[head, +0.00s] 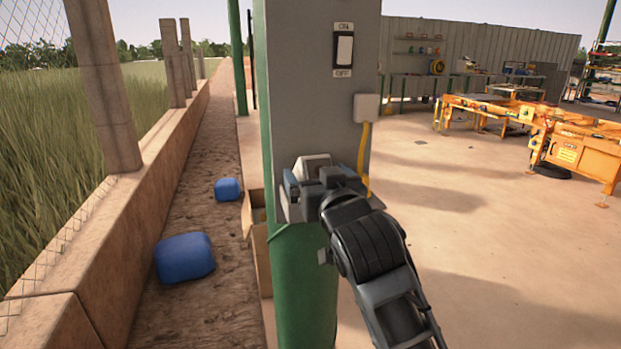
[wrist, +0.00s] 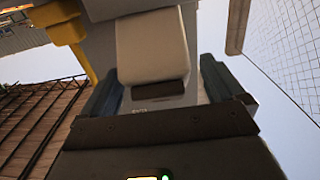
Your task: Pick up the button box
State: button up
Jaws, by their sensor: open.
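A pale box (head: 316,161), which looks like the button box, is on the lower front of the grey panel (head: 300,70), partly hidden behind my gripper (head: 311,180). In the wrist view the pale box (wrist: 152,45) shows between the two fingers of my gripper (wrist: 160,88), with a dark strip along its near end. The fingers are open, one on each side of the box. I see a gap at each side, but cannot tell how deep the box sits between them. No button shows clearly.
The panel stands on a green post (head: 306,290). It carries an ON/OFF switch (head: 343,48) and a small grey box (head: 367,108) with a yellow cable (head: 362,150). A cardboard box (head: 261,255) and blue containers (head: 184,257) are left. Open floor (head: 480,230) lies right.

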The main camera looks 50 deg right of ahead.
jog(key=shift+x, duration=1.55)
jog(key=shift+d, duration=0.1)
jog(key=shift+r, duration=0.1)
jog(key=c, duration=1.5)
jog(key=shift+s+r+p, duration=0.1)
jog(key=shift+r+p, duration=0.1)
jog(key=shift+p, duration=0.2)
